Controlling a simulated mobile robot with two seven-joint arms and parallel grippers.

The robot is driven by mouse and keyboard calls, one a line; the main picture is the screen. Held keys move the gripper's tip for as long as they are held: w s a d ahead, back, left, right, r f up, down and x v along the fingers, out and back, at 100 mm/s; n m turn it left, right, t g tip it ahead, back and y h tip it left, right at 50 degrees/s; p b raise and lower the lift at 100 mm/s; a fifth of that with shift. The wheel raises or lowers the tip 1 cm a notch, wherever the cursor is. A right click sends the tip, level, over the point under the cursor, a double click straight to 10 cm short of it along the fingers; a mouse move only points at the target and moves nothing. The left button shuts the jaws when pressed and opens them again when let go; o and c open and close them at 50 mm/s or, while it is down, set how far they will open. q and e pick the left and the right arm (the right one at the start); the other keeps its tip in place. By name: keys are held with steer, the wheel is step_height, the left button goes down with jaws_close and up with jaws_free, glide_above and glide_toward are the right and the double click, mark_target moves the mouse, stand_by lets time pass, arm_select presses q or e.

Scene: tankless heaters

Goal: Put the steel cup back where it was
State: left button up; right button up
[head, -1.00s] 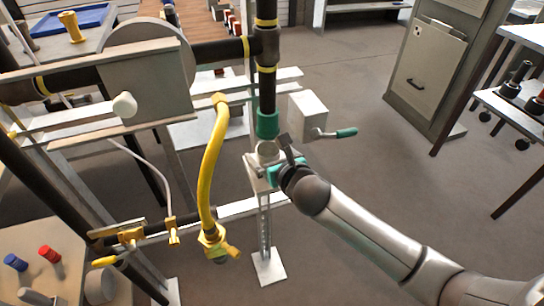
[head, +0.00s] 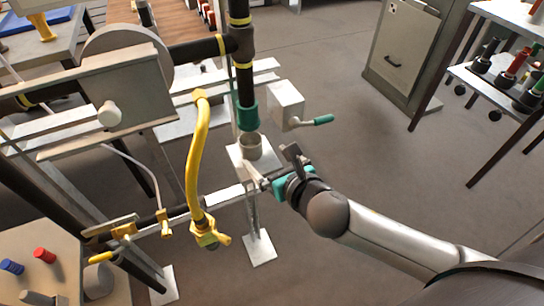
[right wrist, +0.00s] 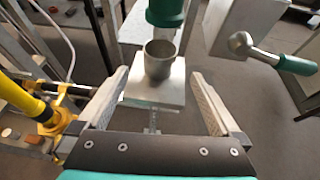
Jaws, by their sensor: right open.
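The steel cup (head: 250,146) stands upright on a small square plate (head: 236,160) on a post, just below the green end of a vertical dark pipe (head: 247,116). In the right wrist view the cup (right wrist: 159,62) stands on the plate (right wrist: 150,95), ahead of and between my fingers. My right gripper (head: 275,168) is open, just right of and nearer than the cup; it also shows in the right wrist view (right wrist: 160,95) with its fingers wide apart. The cup does not appear to touch either finger. My left gripper is not in view.
A white box with a green-handled lever (head: 322,119) sits right of the pipe. A yellow hose (head: 197,150) hangs to the left. A bench with red and blue knobs (head: 45,256) is at lower left. A shelf (head: 500,85) stands at far right; the floor between is clear.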

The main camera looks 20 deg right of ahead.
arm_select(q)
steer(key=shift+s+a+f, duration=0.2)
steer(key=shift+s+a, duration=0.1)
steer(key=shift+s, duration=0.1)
arm_select(e)
steer(key=shift+v, duration=0.75)
steer(key=shift+c, duration=0.2)
